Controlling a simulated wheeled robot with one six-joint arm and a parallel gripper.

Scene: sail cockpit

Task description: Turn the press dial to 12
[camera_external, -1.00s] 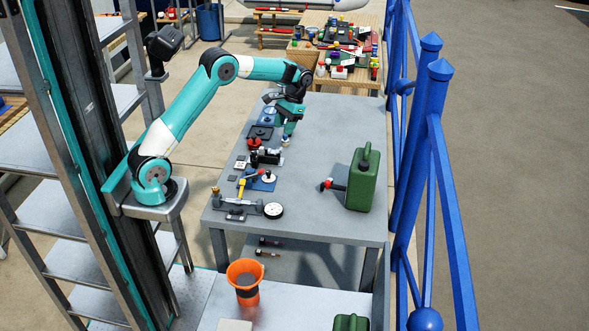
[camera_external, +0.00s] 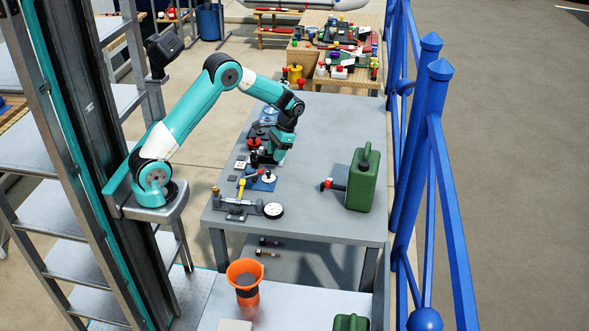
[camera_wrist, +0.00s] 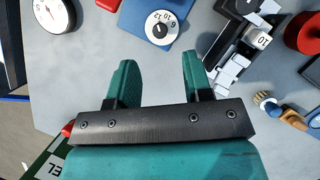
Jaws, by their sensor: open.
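A round white dial (camera_wrist: 161,30) with dark numbers and a dark centre sits on a blue plate (camera_wrist: 186,12) in the wrist view, beyond my fingertips. I take it to be the press dial, though no label shows. In the outside view the dial (camera_external: 269,176) is on the table, just below my gripper in the picture. My gripper (camera_wrist: 157,62) is open, with nothing between its two green fingers.
A white round gauge (camera_external: 273,210) lies nearer the table's front edge. Black-and-white blocks (camera_wrist: 232,62) and a red round part (camera_wrist: 303,32) lie to the right in the wrist view. A green can (camera_external: 362,180) stands at the table's right. The table's middle is bare.

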